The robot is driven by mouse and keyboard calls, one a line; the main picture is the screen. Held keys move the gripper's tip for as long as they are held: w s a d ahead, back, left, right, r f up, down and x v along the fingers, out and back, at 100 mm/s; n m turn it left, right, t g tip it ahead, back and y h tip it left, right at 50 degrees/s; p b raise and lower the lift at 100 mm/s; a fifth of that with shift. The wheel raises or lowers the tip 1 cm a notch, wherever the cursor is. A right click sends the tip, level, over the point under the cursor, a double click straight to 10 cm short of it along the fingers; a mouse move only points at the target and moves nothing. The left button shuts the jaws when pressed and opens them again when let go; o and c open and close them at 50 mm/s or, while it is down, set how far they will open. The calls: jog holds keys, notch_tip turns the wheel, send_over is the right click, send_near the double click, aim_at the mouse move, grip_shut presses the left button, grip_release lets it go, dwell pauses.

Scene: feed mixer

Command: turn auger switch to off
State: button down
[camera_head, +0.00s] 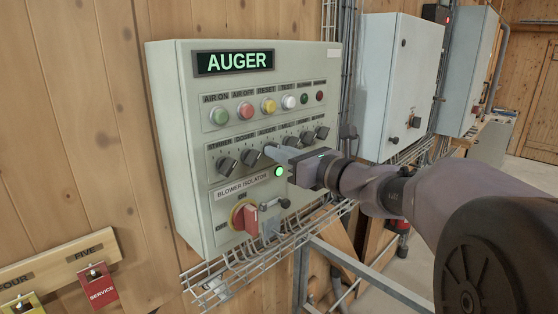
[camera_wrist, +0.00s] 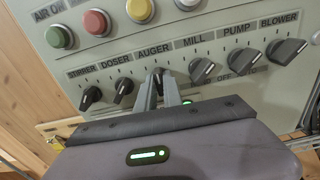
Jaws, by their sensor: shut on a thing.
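The grey panel (camera_head: 165,130) carries a lit AUGER display (camera_head: 234,61) and a row of black rotary switches. In the wrist view the labels read STIRRER, DOSER, AUGER, MILL, PUMP and BLOWER. The auger switch (camera_wrist: 157,72) is the third from the left. My gripper (camera_wrist: 162,86) is shut on it, with one grey finger on each side of the knob. In the head view my gripper (camera_head: 271,152) reaches the panel from the right and its fingers hide most of this switch. The knob's exact pointing direction is hard to tell.
The doser switch (camera_wrist: 123,90) and mill switch (camera_wrist: 201,70) sit close on either side. Coloured push buttons (camera_head: 245,110) are above. A red blower isolator handle (camera_head: 250,220) is below, over a wire cable tray (camera_head: 245,262). More grey cabinets (camera_head: 395,85) stand to the right.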

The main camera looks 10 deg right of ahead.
dwell(0.4)
jog(key=c, duration=1.5)
grip_release()
